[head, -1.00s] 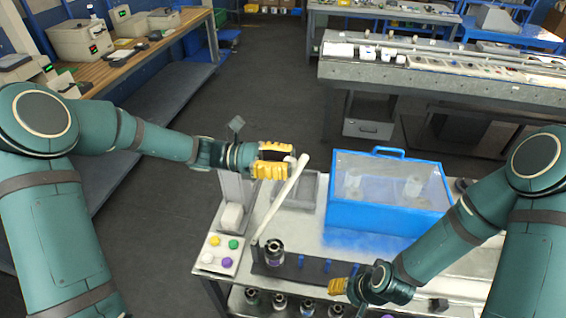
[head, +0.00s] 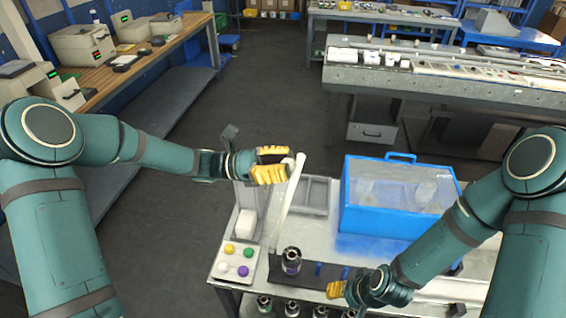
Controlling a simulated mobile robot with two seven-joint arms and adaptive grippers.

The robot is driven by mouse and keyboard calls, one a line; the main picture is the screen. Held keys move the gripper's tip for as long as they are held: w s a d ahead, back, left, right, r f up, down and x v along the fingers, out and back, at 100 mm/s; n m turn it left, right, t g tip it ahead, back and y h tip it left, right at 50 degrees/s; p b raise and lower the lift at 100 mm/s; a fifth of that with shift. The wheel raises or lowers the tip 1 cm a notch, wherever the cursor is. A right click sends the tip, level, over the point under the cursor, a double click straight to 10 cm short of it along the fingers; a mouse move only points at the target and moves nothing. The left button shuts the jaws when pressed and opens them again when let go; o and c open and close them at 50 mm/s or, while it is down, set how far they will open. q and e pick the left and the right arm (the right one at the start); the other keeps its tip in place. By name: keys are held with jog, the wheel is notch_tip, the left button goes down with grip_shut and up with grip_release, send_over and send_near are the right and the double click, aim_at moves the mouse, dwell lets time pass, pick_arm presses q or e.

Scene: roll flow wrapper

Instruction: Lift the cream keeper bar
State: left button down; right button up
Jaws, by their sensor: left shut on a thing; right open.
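The cream keeper bar (head: 287,210) is a long pale rod that stands tilted over the left part of the metal table, its upper end leaning right. My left gripper (head: 286,166) has yellow fingers and is shut on the bar near its upper end. The bar's lower end comes down near the dark plate with the black roller; I cannot tell if it touches anything. My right gripper (head: 331,290) is open and empty, low over the front of the table, with its fingers partly hidden by its own wrist.
A blue box with a clear lid (head: 392,222) stands on the table, right of the bar. A grey tray (head: 314,194) lies behind the bar. A panel with coloured buttons (head: 237,262) is at front left. A black roller (head: 291,261) and blue pegs (head: 318,269) stand in front.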

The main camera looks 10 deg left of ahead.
pick_arm(q)
jog(key=c, duration=0.7)
grip_release()
jog(key=v, duration=1.2)
